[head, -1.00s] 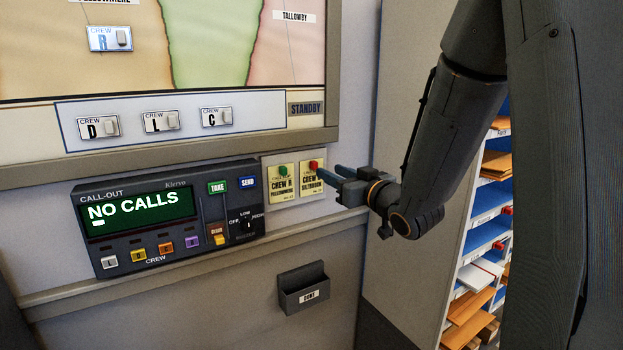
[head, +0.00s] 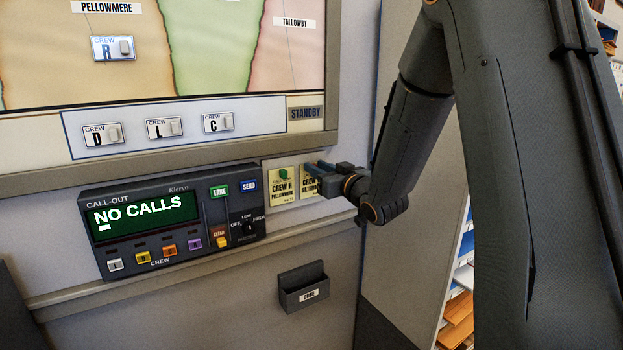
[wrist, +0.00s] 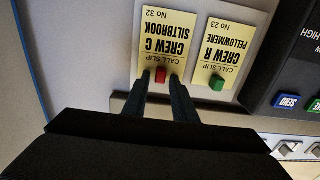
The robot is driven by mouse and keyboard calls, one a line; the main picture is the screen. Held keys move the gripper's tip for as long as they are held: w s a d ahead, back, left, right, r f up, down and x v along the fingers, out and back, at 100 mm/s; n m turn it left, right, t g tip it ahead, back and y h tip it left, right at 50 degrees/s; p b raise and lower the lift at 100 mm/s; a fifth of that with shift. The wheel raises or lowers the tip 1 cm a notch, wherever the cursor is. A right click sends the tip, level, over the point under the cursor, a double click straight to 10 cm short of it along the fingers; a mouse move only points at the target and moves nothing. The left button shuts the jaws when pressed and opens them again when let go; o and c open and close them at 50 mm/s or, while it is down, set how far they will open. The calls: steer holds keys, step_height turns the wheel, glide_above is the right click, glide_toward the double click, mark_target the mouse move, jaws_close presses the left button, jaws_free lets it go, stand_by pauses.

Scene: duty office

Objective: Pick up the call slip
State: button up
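Two pale yellow call slips are fixed side by side on the wall panel. The Crew C Siltbrook slip (wrist: 165,40), No 32, has a red pin (wrist: 161,75); the Crew R Pellowmere slip (wrist: 222,55), No 23, has a green pin (wrist: 216,83). The wrist view shows them upside down. In the head view the Pellowmere slip (head: 283,189) is clear, and my gripper (head: 314,167) partly covers the Siltbrook slip (head: 307,188). In the wrist view my gripper (wrist: 161,80) is open, one finger on each side of the red pin, with small gaps showing; whether it touches is unclear.
The call-out console (head: 170,220), reading NO CALLS, stands left of the slips. A map board with crew tags (head: 165,128) is above. A small dark wall tray (head: 303,288) hangs below the ledge. Shelves with papers (head: 460,310) are at the right.

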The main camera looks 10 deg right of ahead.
jaws_close()
steer(key=shift+s+r, duration=0.1)
steer(key=shift+s+d+r, duration=0.2)
steer(key=shift+s+r, duration=0.15)
steer(key=shift+r, duration=0.1)
steer(key=s+d+r+b, duration=0.1)
steer(key=s+d+r, duration=0.1)
steer(key=s, duration=0.4)
steer(key=s+d+r+b, duration=0.1)
steer(key=s+d+r, duration=0.1)
steer(key=s+r, duration=0.3)
steer(key=shift+s, duration=0.7)
